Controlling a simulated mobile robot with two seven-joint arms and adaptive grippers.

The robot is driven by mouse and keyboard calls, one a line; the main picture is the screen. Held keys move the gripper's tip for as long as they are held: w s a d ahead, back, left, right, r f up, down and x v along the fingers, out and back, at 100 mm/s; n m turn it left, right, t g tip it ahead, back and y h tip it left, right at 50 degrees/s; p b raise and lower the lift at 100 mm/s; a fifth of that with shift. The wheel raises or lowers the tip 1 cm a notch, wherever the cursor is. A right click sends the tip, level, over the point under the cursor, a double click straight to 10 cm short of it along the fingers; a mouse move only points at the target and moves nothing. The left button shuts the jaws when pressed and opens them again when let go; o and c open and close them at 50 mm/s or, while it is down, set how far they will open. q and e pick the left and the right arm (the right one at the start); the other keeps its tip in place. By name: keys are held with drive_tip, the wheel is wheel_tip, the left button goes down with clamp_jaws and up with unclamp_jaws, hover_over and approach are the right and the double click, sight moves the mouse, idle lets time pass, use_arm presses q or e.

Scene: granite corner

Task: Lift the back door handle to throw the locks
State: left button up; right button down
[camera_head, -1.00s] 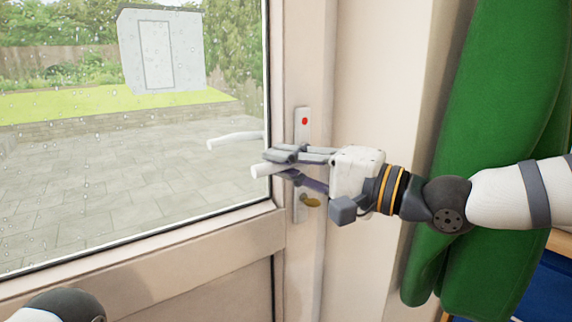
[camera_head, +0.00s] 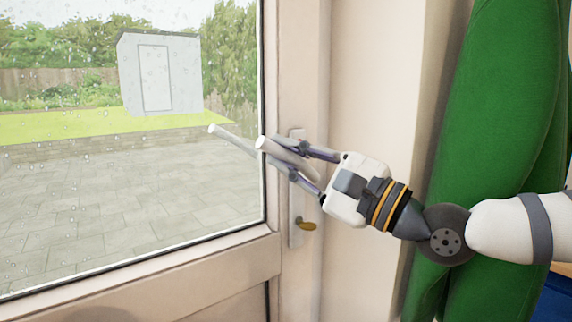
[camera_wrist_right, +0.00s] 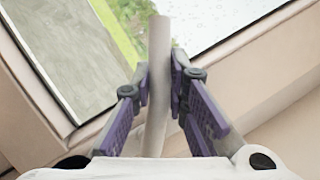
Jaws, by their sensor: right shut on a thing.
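The back door handle (camera_head: 272,149) is a pale bar on a narrow metal plate (camera_head: 296,232). Its free end points left and is tilted up. My right gripper (camera_head: 298,158) is shut on the handle, one finger above and one below. The right wrist view shows the bar (camera_wrist_right: 159,45) between the purple-padded fingers (camera_wrist_right: 160,85). The handle's pivot is hidden behind the gripper. A matching outside handle (camera_head: 230,138) shows through the glass, also tilted up. A brass key or thumb-turn (camera_head: 306,225) sits lower on the plate. My left gripper is not in view.
The door (camera_head: 190,271) looks closed against its frame. Its wet glass shows a patio (camera_head: 110,195) and a shed (camera_head: 158,75) outside. A green curtain (camera_head: 500,110) hangs at the right, behind my right arm. Pale wall lies between the frame and curtain.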

drive_tip(key=shift+r, duration=0.1)
idle(0.4)
drive_tip(key=c, duration=1.5)
unclamp_jaws()
drive_tip(key=shift+d, duration=0.1)
drive_tip(key=v, duration=1.2)
